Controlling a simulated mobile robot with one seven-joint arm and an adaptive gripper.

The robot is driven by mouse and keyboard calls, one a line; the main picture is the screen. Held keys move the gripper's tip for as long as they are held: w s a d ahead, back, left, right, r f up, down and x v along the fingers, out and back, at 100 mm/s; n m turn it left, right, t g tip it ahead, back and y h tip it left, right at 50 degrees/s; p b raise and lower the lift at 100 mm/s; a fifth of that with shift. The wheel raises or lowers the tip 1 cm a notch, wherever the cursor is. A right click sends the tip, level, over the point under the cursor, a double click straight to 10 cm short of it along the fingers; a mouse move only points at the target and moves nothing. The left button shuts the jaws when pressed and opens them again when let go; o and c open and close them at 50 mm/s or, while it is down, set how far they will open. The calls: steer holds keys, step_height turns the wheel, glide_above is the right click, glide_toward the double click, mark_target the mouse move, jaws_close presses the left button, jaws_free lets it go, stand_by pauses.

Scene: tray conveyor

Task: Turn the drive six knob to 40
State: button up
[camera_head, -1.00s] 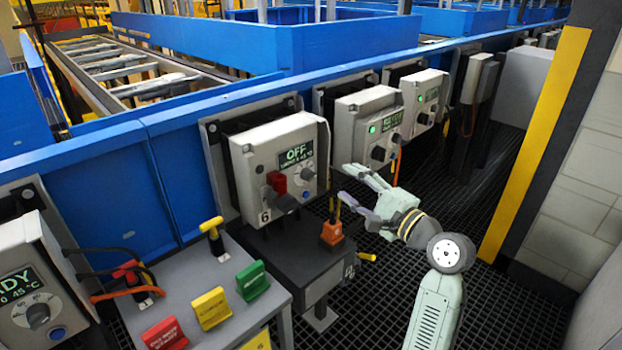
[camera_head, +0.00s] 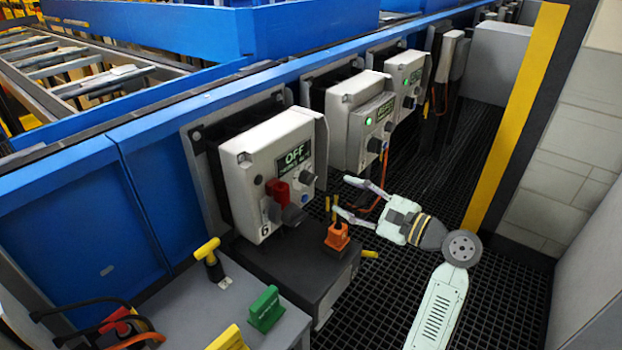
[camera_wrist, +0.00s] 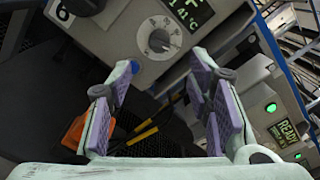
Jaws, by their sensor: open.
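In the wrist view the knob (camera_wrist: 159,41) sits inside a scale ring, ahead of and between my fingers. My gripper (camera_head: 350,196) is open and empty, to the right of the box and apart from it. In the wrist view my gripper (camera_wrist: 158,95) shows its purple pads spread wide.
An orange plug (camera_head: 337,237) with yellow handles stands on a dark block (camera_head: 290,270) below the box. Neighbouring drive boxes (camera_head: 355,110) with green lights are behind my gripper. A yellow-edged post (camera_head: 515,110) stands at right. Dark grating floor is open between.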

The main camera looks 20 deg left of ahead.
mark_target(314, 181)
steer(key=p+x, duration=0.2)
steer(key=x, duration=0.7)
steer(key=shift+a, duration=0.15)
jaws_close()
stand_by(0.3)
